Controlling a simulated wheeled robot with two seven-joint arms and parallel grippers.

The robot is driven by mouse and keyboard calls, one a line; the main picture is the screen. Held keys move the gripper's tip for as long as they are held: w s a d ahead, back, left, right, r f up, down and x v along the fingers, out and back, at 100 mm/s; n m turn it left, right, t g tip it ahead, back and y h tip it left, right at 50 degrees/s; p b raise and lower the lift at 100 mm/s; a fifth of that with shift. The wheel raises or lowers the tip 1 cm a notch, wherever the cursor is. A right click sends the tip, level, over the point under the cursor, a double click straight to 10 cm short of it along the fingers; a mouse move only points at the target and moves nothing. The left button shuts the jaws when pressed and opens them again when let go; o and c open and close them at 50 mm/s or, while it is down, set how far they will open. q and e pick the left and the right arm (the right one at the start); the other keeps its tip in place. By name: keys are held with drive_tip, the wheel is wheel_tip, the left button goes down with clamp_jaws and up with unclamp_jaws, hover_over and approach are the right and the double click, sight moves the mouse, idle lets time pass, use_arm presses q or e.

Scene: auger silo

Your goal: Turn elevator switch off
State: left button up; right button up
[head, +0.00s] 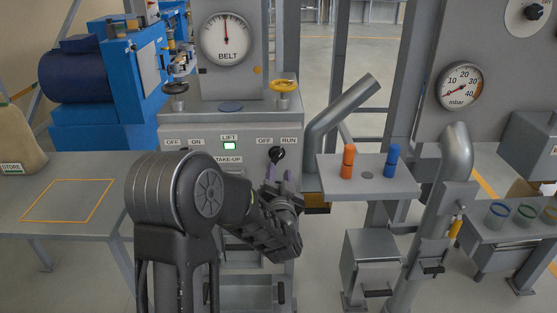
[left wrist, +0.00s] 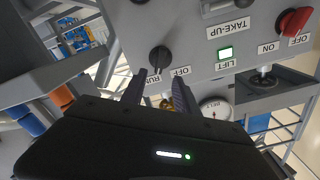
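A grey control panel (head: 235,130) stands ahead of me. A black rotary knob (head: 277,154) is on its right, under OFF and RUN labels, and its pointer seems turned towards RUN. It also shows in the left wrist view (left wrist: 160,57). A red knob (left wrist: 293,22) by OFF and ON labels shows in the left wrist view; my arm hides it in the head view. The LIFT lamp (head: 229,146) glows green. My left gripper (head: 282,177) is open and empty just below the black knob, fingers apart and seemingly not touching it. My right gripper is out of view.
A shelf with an orange peg (head: 348,161) and blue peg (head: 391,160) is close on the right. A grey table (head: 97,190) is at left.

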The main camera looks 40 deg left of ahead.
sight(278, 158)
use_arm(q)
drive_tip(key=p+x, duration=0.1)
drive_tip(key=x, duration=0.6)
drive_tip(key=shift+w+a, duration=0.2)
drive_tip(key=shift+c, duration=0.3)
clamp_jaws()
